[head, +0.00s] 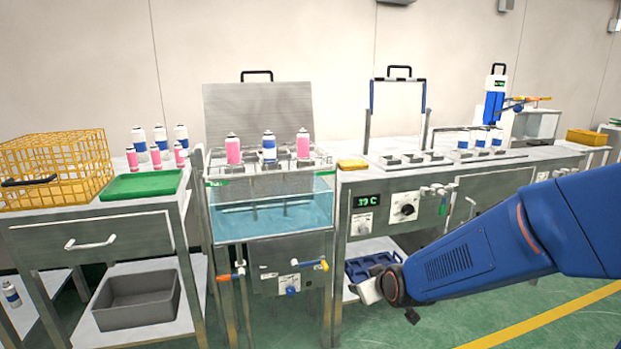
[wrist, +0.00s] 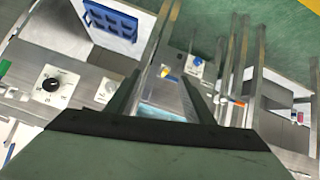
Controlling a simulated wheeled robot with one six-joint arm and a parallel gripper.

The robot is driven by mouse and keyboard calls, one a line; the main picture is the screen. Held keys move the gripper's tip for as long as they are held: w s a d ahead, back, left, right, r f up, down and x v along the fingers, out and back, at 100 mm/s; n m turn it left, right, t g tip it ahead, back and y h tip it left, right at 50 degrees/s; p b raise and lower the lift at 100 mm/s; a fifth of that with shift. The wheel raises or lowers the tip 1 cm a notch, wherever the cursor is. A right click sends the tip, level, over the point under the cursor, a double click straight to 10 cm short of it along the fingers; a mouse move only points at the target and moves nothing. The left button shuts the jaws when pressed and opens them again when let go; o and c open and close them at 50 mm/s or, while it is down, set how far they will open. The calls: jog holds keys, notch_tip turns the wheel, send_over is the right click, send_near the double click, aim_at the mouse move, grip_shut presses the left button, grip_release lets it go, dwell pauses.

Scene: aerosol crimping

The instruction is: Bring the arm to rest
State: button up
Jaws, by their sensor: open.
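My blue arm (head: 480,260) reaches in from the right in the head view, in front of the benches. My gripper (head: 370,290) is at its left end, in front of the lower shelf of the middle bench. In the wrist view the two dark fingers of my gripper (wrist: 160,95) stand apart with nothing between them. Through the gap the wrist view shows the front of the water bath (wrist: 165,115).
The water bath (head: 270,220) holds pink and blue-banded cans. To its left are a yellow wire basket (head: 55,165), a green tray (head: 142,186) and a grey bin (head: 138,300). A blue rack (head: 370,266) lies on the shelf behind my gripper. Green floor (head: 450,325) is clear.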

jog(key=s+d+r+m+g, duration=0.1)
jog(key=s+d+r+m, duration=0.1)
jog(key=s, duration=0.8)
jog(key=s+d+r+m+g+h, duration=0.1)
jog(key=s+d+r+g, duration=0.1)
jog(key=s+d+r, duration=0.2)
jog(key=s+d+r+m+g+h, duration=0.1)
jog(key=s+d, duration=0.6)
jog(key=s, duration=1)
notch_tip(320, 180, up, 2)
jog(key=shift+d+m+g, duration=0.35)
jog(key=shift+m+g, duration=0.25)
jog(key=shift+m, duration=0.2)
